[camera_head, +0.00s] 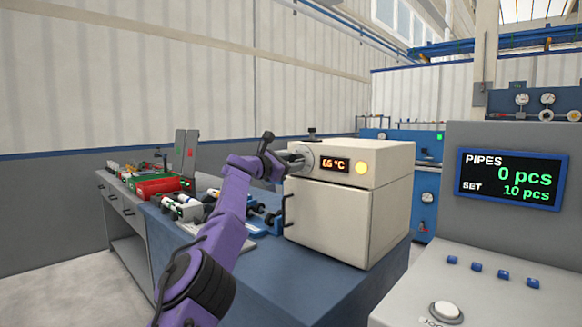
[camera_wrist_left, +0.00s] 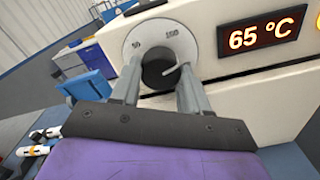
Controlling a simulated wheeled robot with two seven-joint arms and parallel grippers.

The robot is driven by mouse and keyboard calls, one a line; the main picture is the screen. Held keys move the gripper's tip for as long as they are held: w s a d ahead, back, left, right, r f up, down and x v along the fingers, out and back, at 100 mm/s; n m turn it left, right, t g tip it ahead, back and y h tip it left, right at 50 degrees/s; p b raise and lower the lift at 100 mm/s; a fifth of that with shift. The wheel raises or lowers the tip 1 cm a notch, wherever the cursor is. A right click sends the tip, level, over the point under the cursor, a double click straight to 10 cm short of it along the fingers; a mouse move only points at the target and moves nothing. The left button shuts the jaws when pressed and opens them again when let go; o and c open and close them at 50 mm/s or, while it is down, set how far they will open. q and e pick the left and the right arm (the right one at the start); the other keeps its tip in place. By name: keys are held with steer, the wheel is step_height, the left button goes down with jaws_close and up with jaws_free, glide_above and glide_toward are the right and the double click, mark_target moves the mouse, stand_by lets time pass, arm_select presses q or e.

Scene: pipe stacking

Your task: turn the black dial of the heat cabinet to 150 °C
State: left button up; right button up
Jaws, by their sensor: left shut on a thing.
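The heat cabinet (camera_head: 335,218) is a cream box with a door and handle on the blue bench. Its orange display (camera_head: 335,165) reads 65 °C, also in the left wrist view (camera_wrist_left: 262,37). A yellow lamp (camera_head: 361,168) is lit beside the display. The black dial (camera_wrist_left: 160,66) sits on a pale round scale plate (camera_wrist_left: 136,45) with marks 50 and 100 visible. My left gripper (camera_head: 297,161) is shut on the dial, one finger on each side in the left wrist view (camera_wrist_left: 163,88). The gripper hides the dial in the head view. My right gripper is not in view.
Pipe parts lie on the blue bench (camera_head: 318,293) left of the cabinet, near a red bin (camera_head: 160,188). A grey console (camera_head: 515,240) at the right has a screen (camera_head: 510,179) reading 0 pcs, set 10 pcs. A small black knob (camera_head: 312,134) tops the cabinet.

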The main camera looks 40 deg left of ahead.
arm_select(q)
steer(key=m, duration=0.9)
steer(key=shift+m, duration=0.4)
stand_by(0.4)
steer(key=o, duration=1.1)
steer(key=shift+c, duration=0.2)
steer(key=s+a+b, duration=0.1)
steer(key=s+b, duration=0.9)
steer(key=b, duration=0.3)
steer(key=shift+s+a+b, duration=0.2)
steer(key=shift+b, duration=0.15)
